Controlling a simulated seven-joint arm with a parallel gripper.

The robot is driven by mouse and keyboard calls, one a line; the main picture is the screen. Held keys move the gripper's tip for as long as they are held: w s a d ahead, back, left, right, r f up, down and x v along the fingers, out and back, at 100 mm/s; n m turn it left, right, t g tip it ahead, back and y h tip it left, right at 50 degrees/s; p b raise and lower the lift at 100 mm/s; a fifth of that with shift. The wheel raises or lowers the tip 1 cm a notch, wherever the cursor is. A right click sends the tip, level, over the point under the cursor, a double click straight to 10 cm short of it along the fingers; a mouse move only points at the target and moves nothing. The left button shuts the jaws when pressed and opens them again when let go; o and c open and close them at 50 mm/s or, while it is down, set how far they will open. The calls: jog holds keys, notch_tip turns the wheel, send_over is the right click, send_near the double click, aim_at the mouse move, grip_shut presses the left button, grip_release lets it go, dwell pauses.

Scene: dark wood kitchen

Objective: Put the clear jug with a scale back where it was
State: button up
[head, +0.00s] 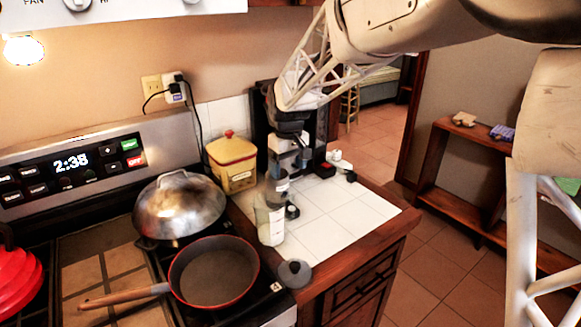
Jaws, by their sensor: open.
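The clear jug (270,226) stands on the white tiled counter (335,215), close to the counter's left edge beside the stove. It looks upright and pale, and its scale marks are too small to make out. My gripper (281,198) points down at the jug's top and right side, with its fingers open. The fingers overlap the jug's upper part in this view. I cannot tell whether they touch it.
A pan (213,272) and a domed metal lid (179,206) are on the stove. A dark coffee machine (266,110) stands behind my gripper. The counter's right front is clear.

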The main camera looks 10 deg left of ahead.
jog(key=shift+d, duration=0.1)
jog(key=s+d+r+m+t, duration=0.1)
jog(key=s+d+r+m, duration=0.15)
jog(key=s+d, duration=0.65)
jog(key=s+d+r+m, duration=0.2)
jog(key=s+d+r, duration=0.2)
jog(key=s+d, duration=0.5)
jog(key=s+d+f+m, duration=0.2)
jog(key=s+d, duration=0.5)
jog(key=s, duration=0.2)
jog(key=s+d+f+m+t, duration=0.1)
jog(key=s+d+f+m, duration=0.1)
jog(key=s+d, duration=0.4)
jog(key=s, duration=0.4)
jog(key=shift+s+d+m+t, duration=0.15)
jog(key=shift+d+m+t, duration=0.15)
jog(key=shift+d+m, duration=0.05)
